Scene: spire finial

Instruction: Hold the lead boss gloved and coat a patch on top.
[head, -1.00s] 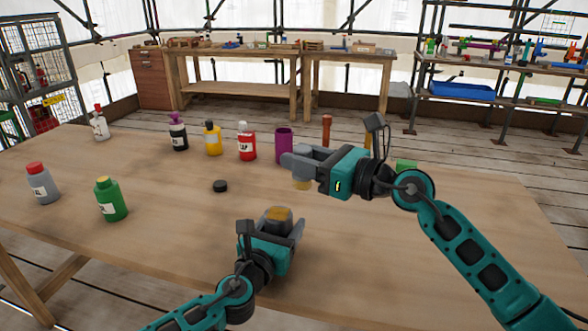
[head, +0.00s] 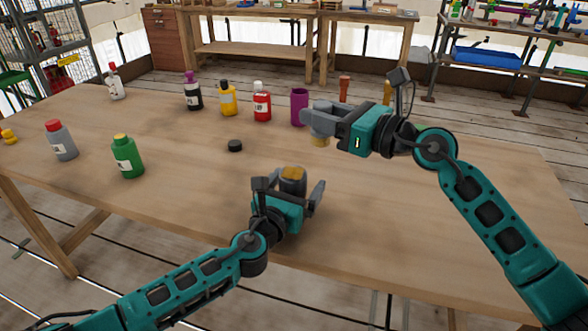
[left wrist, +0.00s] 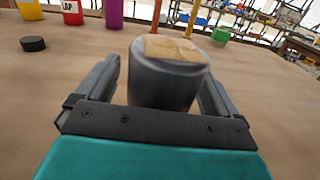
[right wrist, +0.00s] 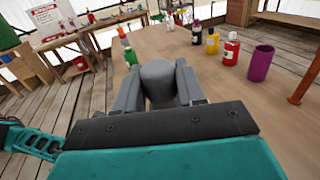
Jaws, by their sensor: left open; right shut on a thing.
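A grey cylinder with a tan patch on top, which looks like the lead boss (head: 293,185), stands on the table at my left gripper (head: 296,194). In the left wrist view the boss (left wrist: 167,82) is between the open fingers, with a gap showing at its left side. My right gripper (head: 318,122) is above the table, behind and right of the boss. It is shut on a grey rounded piece (right wrist: 158,82); a tan underside (head: 320,141) shows below the fingers in the head view. I cannot tell what this piece is. No separate glove is recognisable.
A black disc (head: 235,146) lies left of the boss. Green (head: 128,158), grey (head: 62,142), yellow (head: 228,99) and red (head: 262,102) bottles and a purple cup (head: 299,107) stand around the table. The front right of the table is clear.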

